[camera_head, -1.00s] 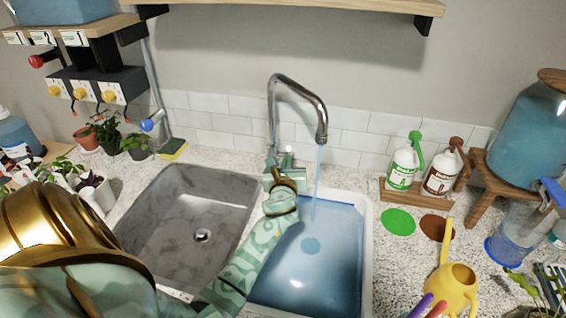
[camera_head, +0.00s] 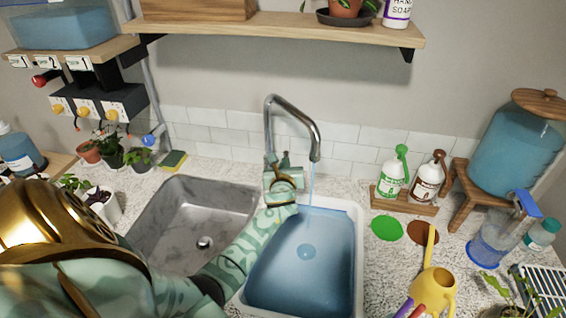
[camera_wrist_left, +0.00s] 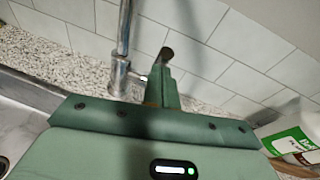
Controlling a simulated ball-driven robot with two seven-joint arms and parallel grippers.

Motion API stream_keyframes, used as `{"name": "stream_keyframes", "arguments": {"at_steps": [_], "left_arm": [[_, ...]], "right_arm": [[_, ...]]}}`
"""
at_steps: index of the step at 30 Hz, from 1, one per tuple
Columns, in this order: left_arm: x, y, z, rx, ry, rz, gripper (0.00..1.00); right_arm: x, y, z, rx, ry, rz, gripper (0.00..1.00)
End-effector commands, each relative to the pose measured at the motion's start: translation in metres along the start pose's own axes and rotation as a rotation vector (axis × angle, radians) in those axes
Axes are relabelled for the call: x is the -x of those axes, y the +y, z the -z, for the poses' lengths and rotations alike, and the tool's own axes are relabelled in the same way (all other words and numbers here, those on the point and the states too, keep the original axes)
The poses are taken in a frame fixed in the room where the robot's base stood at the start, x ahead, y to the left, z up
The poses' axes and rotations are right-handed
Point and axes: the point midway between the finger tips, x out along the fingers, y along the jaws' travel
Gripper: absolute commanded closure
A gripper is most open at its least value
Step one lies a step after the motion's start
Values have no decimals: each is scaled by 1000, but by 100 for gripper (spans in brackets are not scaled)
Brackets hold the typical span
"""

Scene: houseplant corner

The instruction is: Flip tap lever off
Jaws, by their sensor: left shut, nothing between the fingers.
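The chrome tap (camera_head: 293,105) rises behind the sinks, its spout curving over the right basin. A thin stream of water (camera_head: 312,180) falls from it into the blue water in the right basin (camera_head: 358,235). My left gripper (camera_head: 278,160) is shut and empty, right at the base of the tap. In the left wrist view the tap column (camera_wrist_left: 121,70) stands just left of my green fingers (camera_wrist_left: 162,88). A dark rounded tip (camera_wrist_left: 167,54), probably the lever end, shows just beyond the fingers. Contact cannot be made out, and the fingers hide most of the lever. My right gripper is not in view.
The grey left basin (camera_head: 165,205) lies under my left arm. A green bottle (camera_head: 393,175) and a brown-labelled bottle (camera_head: 427,180) stand right of the tap. A yellow watering can (camera_head: 435,288) is at front right. A shelf (camera_head: 280,28) hangs above the tap.

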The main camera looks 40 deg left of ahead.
Motion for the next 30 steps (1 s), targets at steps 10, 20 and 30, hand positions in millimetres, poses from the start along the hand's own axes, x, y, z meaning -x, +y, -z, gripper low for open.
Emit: {"name": "stream_keyframes", "arguments": {"at_steps": [10,20,30], "left_arm": [[-22,-6,-24,-1,-2,0,100],[-38,-10,-34,0,-2,0,100],[-43,-11,-39,2,-7,0,100]], "right_arm": [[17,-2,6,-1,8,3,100],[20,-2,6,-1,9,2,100],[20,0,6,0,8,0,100]]}}
